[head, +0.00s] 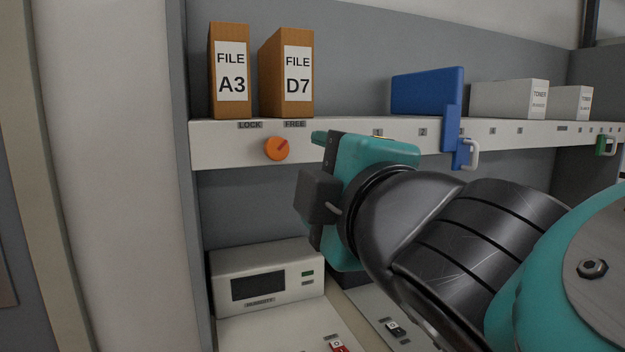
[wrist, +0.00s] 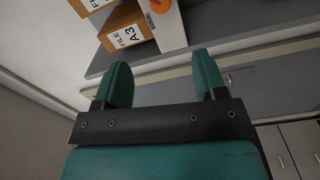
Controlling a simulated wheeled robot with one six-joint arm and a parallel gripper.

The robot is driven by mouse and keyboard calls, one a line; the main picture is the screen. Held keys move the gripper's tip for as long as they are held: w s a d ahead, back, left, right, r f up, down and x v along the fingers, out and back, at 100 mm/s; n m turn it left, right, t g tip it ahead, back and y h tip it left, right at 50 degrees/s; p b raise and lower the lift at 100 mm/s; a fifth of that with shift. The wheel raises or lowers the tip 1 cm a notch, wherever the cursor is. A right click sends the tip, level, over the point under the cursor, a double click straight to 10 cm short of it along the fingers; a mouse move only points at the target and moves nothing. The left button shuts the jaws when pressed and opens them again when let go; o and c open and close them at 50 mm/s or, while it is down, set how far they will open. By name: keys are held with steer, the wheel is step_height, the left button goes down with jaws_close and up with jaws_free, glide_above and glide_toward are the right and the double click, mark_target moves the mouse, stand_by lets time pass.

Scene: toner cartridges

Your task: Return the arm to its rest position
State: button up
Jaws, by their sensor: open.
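My arm reaches in from the lower right in the head view, with my gripper (head: 322,140) in front of the shelf's front edge, just right of the orange knob. In the wrist view my gripper (wrist: 165,85) shows two teal fingers set wide apart with nothing between them. In the head view the fingers are mostly hidden behind the wrist. The orange knob (head: 276,148) is on the shelf's white front rail under the LOCK and FREE labels. The knob also shows at the top of the wrist view (wrist: 158,5), apart from the fingers.
Brown file boxes A3 (head: 230,105) and D7 (head: 286,108) stand on the shelf (head: 225,155). A blue block (head: 425,92) with a handled blue piece and white toner boxes (head: 505,98) are farther right. A white device (head: 265,280) with a dark screen sits below.

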steer(key=w+d+f+m+g+h, duration=0.1)
steer(key=d+f+m+g+h, duration=0.1)
steer(key=d+f+m+g, duration=0.35)
steer(key=w+d+f+m+g+h, duration=0.1)
steer(key=d+f+m+g, duration=0.15)
steer(key=f, duration=0.55)
steer(key=s+d+f+m+g+y+p, duration=0.1)
steer(key=s+f+m+g, duration=0.3)
steer(key=s+g, duration=0.5)
steer(key=s+d+y, duration=0.1)
steer(key=s, duration=0.3)
steer(key=shift+s+f+g, duration=0.15)
steer(key=shift+f+g, duration=0.15)
